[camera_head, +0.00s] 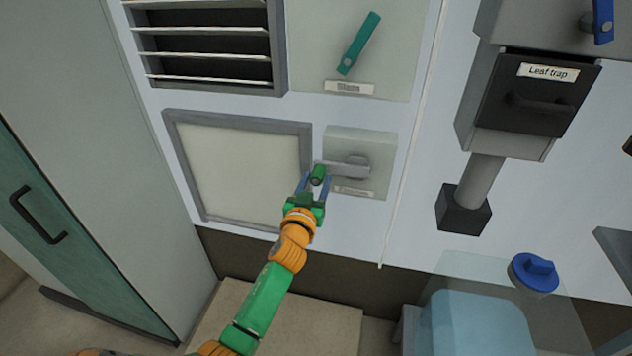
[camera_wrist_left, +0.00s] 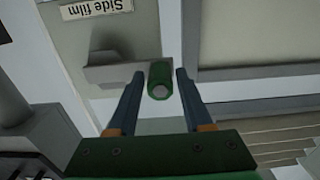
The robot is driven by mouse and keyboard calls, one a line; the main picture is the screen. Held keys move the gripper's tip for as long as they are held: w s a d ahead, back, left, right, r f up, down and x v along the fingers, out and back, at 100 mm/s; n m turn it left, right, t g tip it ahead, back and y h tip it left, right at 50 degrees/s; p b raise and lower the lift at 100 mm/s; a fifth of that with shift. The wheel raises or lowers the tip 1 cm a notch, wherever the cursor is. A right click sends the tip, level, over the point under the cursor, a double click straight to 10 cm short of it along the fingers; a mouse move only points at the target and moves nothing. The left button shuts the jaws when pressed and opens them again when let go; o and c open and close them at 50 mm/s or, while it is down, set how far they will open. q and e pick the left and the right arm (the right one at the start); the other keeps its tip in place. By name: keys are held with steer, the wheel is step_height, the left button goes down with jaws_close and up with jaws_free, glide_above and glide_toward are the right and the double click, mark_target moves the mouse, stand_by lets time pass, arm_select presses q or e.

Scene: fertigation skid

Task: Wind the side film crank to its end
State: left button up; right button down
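The side film crank (camera_head: 345,168) is a grey arm on a pale square plate (camera_head: 375,145) on the wall, with a green knob (camera_head: 318,174) at its left end. The arm points left. In the left wrist view the green knob (camera_wrist_left: 159,80) sits between the two blue fingers of my left gripper (camera_wrist_left: 157,88), with gaps visible on both sides. The left gripper (camera_head: 318,183) is open around the knob. The "Side film" label (camera_wrist_left: 97,8) shows upside down in the wrist view. My right gripper is not in view.
A framed pale panel (camera_head: 240,165) is left of the crank, with a louvred vent (camera_head: 208,45) above. A teal-handled slats lever (camera_head: 360,43) is above the crank. The leaf trap box (camera_head: 535,90) and a clear tank with blue cap (camera_head: 533,272) are to the right.

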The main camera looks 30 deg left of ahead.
arm_select(q)
jaws_close()
stand_by(1.2)
